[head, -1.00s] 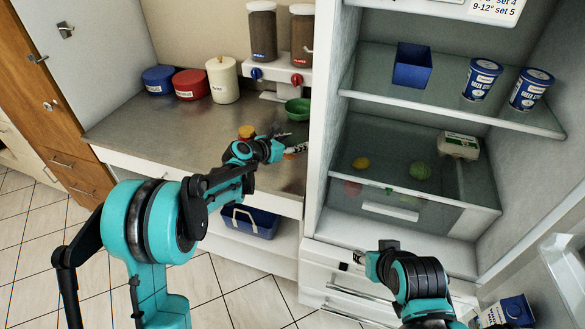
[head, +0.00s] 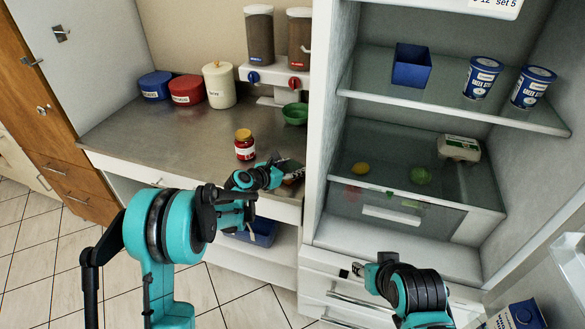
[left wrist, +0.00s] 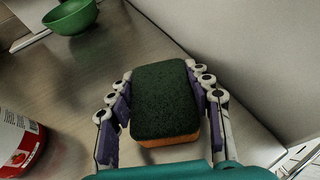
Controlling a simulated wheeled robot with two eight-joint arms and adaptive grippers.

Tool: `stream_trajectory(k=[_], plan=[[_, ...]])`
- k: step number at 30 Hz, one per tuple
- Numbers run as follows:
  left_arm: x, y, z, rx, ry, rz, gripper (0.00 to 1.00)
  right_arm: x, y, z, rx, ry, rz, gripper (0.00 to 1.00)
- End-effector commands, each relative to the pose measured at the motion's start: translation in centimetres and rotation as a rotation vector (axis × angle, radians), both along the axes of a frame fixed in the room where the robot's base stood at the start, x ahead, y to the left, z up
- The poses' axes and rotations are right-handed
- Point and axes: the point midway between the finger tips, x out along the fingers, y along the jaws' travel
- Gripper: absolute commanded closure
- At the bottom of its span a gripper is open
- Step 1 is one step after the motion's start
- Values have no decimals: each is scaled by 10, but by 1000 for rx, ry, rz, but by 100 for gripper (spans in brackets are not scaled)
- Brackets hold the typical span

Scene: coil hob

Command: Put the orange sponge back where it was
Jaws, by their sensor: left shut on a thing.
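The orange sponge (left wrist: 166,103) has a dark green scouring face and an orange edge, seen in the left wrist view. My left gripper (left wrist: 166,95) is shut on it, one finger along each side. In the head view my left gripper (head: 285,172) is over the right end of the steel counter (head: 190,142), beside the fridge wall. The sponge is mostly hidden there. I cannot tell whether it touches the counter. My right gripper (head: 352,270) is low in front of the fridge; its fingers are too small to read.
A red jar (head: 244,147) with a yellow lid stands left of my left gripper. A green bowl (head: 295,114) is behind it, below the dispensers (head: 260,40). The fridge (head: 320,130) stands open on the right. The counter's front left is clear.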

Motion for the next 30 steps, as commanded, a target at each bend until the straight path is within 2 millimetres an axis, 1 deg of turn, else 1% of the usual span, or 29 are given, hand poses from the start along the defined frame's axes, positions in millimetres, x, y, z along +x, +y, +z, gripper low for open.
stream_trajectory(k=[1,2,3,4,12,16,20,27,30], plan=[[0,0,-3,0,0,0,77,0,0,-3,0,0,0,60],[0,0,-2,0,0,0,42,0,0,-2,0,0,0,60],[0,0,-2,0,0,0,32,0,0,-2,0,0,0,60],[0,0,-2,0,0,0,29,0,0,-2,0,0,0,60],[0,0,-1,0,0,0,29,0,0,-1,0,0,0,60],[-1,1,5,0,0,1,29,0,0,4,0,0,0,60],[-16,15,13,0,0,1,29,0,0,10,0,0,0,60],[-54,48,34,-1,0,4,29,0,0,23,0,0,0,60],[-67,59,40,0,0,2,29,0,0,27,0,0,0,60]])
